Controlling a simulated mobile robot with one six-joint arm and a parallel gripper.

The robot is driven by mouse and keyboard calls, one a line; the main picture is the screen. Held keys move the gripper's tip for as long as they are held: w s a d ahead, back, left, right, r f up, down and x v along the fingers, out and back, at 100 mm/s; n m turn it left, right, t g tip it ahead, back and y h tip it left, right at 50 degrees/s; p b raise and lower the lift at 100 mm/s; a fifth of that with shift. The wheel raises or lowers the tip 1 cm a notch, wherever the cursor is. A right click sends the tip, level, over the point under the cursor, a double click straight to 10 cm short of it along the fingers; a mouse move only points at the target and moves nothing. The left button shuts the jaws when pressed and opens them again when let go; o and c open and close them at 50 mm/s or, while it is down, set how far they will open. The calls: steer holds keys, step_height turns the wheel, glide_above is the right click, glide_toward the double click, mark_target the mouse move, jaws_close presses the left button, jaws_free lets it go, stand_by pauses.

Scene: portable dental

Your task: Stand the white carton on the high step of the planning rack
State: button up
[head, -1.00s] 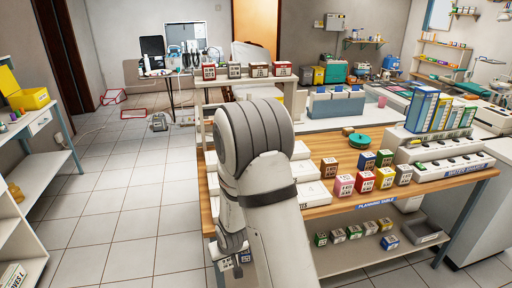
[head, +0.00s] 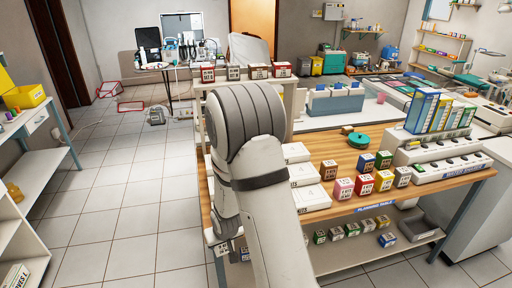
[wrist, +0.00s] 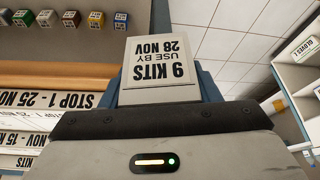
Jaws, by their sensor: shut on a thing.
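The white carton (wrist: 160,68), printed "9 KITS USE BY 28 NOV", is between the blue fingers of my gripper (wrist: 160,88) in the wrist view. Its lettering appears upside down. My gripper is shut on it, and the carton is beside the planning table's left end, apart from the table top. In the head view my arm hides most of the gripper. White, step-like blocks (head: 311,197) with lettered fronts stand on the planning table (head: 335,208), partly behind my arm. Lettered strips, one reading "STOP 1 - 25 NOV" (wrist: 45,98), show at left in the wrist view.
Several coloured small cartons (head: 365,184) stand on the table right of the white blocks. More stand on the lower shelf (head: 345,255). Open tiled floor (head: 125,200) lies left, before a white side shelf (head: 35,170).

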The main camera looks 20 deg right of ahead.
step_height(320, 180, up, 8)
steer(key=p, duration=0.5)
steer(key=shift+f, duration=0.25)
steer(key=w+d+r+m, duration=0.1)
steer(key=d+r, duration=0.4)
steer(key=r, duration=0.7)
steer(key=w+d+r+m, duration=0.1)
steer(key=w+d+r, duration=0.2)
steer(key=r, duration=0.9)
steer(key=d, duration=0.3)
steer(key=shift+w+d+r+h, duration=0.15)
steer(key=shift+r+h, duration=0.2)
steer(key=shift+h, duration=0.05)
